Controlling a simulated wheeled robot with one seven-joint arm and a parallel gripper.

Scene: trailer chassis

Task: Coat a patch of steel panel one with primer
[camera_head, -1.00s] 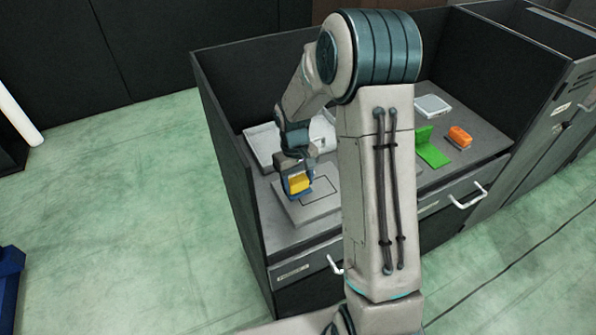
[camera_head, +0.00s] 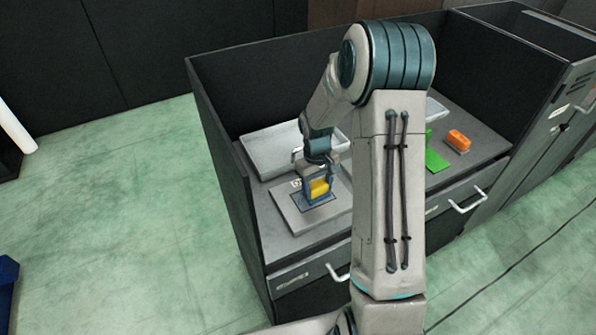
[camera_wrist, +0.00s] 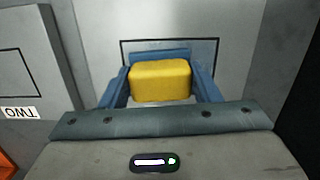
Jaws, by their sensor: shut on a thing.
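A grey steel panel (camera_head: 285,214) with a dark rectangular outline lies on the bench at the left in the head view. It fills the upper middle of the wrist view (camera_wrist: 228,85); its label is too small to read. My gripper (camera_head: 318,183) points down over the outlined patch, shut on a yellow block (camera_head: 319,189). In the wrist view the block (camera_wrist: 160,80) sits between the blue fingers, in front of the outline's lower part. I cannot tell whether it touches the panel. A second panel (camera_wrist: 40,50), marked TWO upside down, lies left in the wrist view.
A pale tray (camera_head: 262,160) lies behind the panel. A green piece (camera_head: 436,160) and an orange block (camera_head: 459,140) lie right of my arm. Dark bench walls (camera_head: 222,160) rise at the left and back. My arm hides the bench's middle.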

